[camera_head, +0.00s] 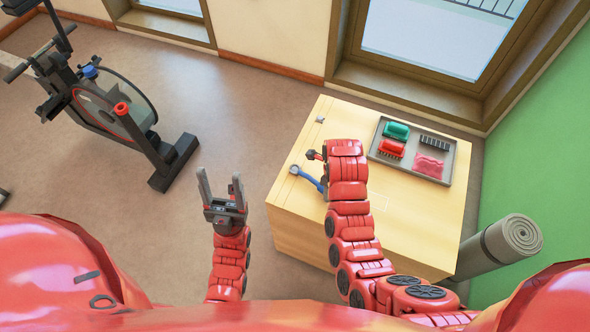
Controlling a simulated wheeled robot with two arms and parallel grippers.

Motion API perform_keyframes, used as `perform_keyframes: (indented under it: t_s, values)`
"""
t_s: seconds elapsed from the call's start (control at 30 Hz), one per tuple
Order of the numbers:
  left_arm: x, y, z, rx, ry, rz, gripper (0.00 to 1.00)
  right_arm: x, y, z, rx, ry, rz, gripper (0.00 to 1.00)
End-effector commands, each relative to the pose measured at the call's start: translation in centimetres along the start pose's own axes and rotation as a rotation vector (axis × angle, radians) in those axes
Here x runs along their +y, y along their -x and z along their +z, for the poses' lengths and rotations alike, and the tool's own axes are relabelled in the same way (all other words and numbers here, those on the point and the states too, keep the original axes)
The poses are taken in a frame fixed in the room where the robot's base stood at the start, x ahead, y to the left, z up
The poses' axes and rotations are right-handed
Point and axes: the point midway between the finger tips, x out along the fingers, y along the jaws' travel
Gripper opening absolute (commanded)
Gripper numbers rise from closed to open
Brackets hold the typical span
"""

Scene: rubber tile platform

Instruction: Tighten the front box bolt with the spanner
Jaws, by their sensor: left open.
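The blue spanner (312,180) is at the front left part of the wooden box's top (300,205). Its grey head (295,170) points left, at the front left edge; whether it sits around a bolt there I cannot tell. Its other end runs toward my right arm, which partly hides it. A small grey bolt-like piece (320,119) shows at the box's back left corner. My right gripper (324,172) is over the box by the spanner, mostly hidden by its own arm, so its grip is unclear. My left gripper (220,180) is open and empty, left of the box.
A grey tray (452,160) at the box's back right holds a green brush (397,130), a red brush (391,148), a black piece and a pink item. A rolled grey mat (500,245) leans at the right. An exercise bike (115,110) stands left; floor between is clear.

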Motion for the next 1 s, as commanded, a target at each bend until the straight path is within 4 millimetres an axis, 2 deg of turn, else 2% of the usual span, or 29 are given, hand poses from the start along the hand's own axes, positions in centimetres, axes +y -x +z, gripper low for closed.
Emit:
perform_keyframes:
  t_s: [0.27,1.0]
  values:
    - [0.0,-0.01,0.0,0.0,0.0,0.0,0.63,0.54,0.03,0.16,-0.003,-0.029,0.0,0.0]
    - [0.01,0.29,0.05,0.0,0.0,0.0,0.63,0.06,0.42,0.15,-0.009,-0.003,-0.002,0.0]
